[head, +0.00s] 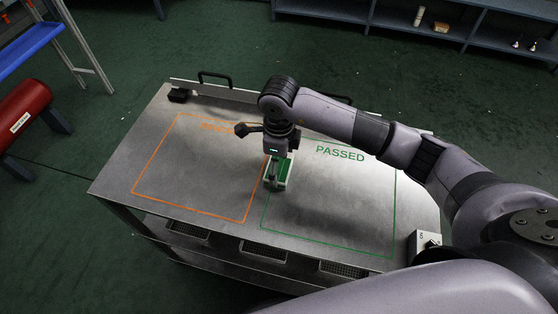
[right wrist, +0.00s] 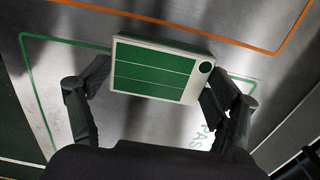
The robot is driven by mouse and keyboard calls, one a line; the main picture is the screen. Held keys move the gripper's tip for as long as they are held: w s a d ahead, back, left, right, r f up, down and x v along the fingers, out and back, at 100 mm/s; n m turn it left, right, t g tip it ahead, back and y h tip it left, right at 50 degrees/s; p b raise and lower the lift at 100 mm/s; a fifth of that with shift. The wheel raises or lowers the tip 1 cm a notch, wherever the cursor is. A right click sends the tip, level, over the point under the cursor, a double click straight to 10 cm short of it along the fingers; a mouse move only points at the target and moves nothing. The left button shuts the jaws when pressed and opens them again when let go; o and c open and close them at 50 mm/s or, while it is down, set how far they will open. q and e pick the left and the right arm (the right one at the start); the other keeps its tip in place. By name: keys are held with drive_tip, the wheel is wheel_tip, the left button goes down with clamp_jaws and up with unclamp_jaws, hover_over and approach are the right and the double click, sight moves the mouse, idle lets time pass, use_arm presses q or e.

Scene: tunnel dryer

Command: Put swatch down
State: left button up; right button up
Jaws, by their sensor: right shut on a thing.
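The swatch (head: 283,178) is a flat block with a green striped face and a white border. It is also clear in the right wrist view (right wrist: 150,75), where a dark round spot marks one corner. My right gripper (head: 273,170) is shut on it, with one finger at each short side in the wrist view (right wrist: 157,80). The swatch is over the left edge line of the green PASSED outline (head: 328,243). I cannot tell whether it touches the metal table (head: 115,180). My left gripper is not in view.
An orange outline (head: 190,208) lies left of the green one; its label is partly hidden by my right arm. Both outlined areas look otherwise bare. A small control box (head: 421,243) is at the table's right end. A black handle (head: 214,74) is at the back edge.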

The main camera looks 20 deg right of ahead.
drive_tip(key=o, duration=0.8)
drive_tip(key=shift+f, duration=0.1)
drive_tip(key=o, duration=0.4)
drive_tip(key=shift+r, duration=0.3)
wheel_tip(320, 180, up, 12)
drive_tip(key=shift+f+b, duration=0.1)
drive_tip(key=shift+b, duration=0.6)
